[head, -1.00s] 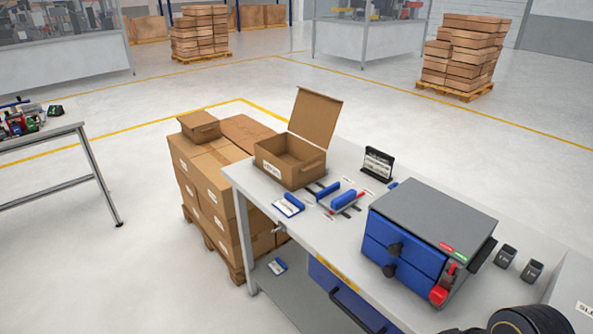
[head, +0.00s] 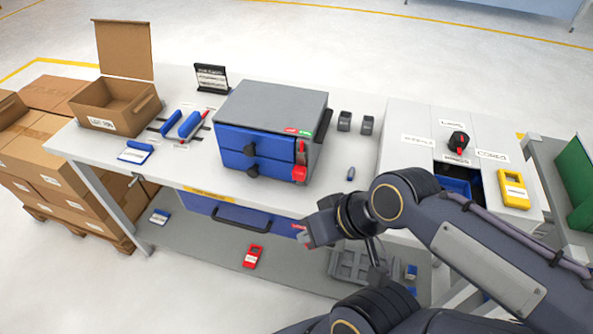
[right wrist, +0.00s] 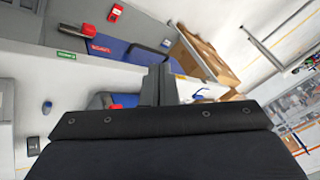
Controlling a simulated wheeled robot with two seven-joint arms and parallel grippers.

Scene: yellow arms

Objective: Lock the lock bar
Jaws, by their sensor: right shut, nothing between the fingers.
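The blue two-drawer cabinet (head: 235,140) with a grey top stands on the workbench. At its front right edge is a red lock bar (head: 300,147), upright, with a red block (head: 299,174) below it. Red and green labels sit on the top above it. My right gripper (head: 308,236) is shut and empty, low in front of the bench edge, below and apart from the lock bar. In the right wrist view its fingers (right wrist: 156,85) are together, and a red part (right wrist: 115,105) shows partly hidden behind my wrist. My left gripper is not in view.
Two dark cups (head: 344,121) and a small blue-grey piece (head: 350,173) stand right of the cabinet. An open cardboard box (head: 117,105) and blue-handled tools (head: 189,125) are on the left. An under-bench drawer (head: 242,217) has a protruding handle. The bench strip before the cabinet is clear.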

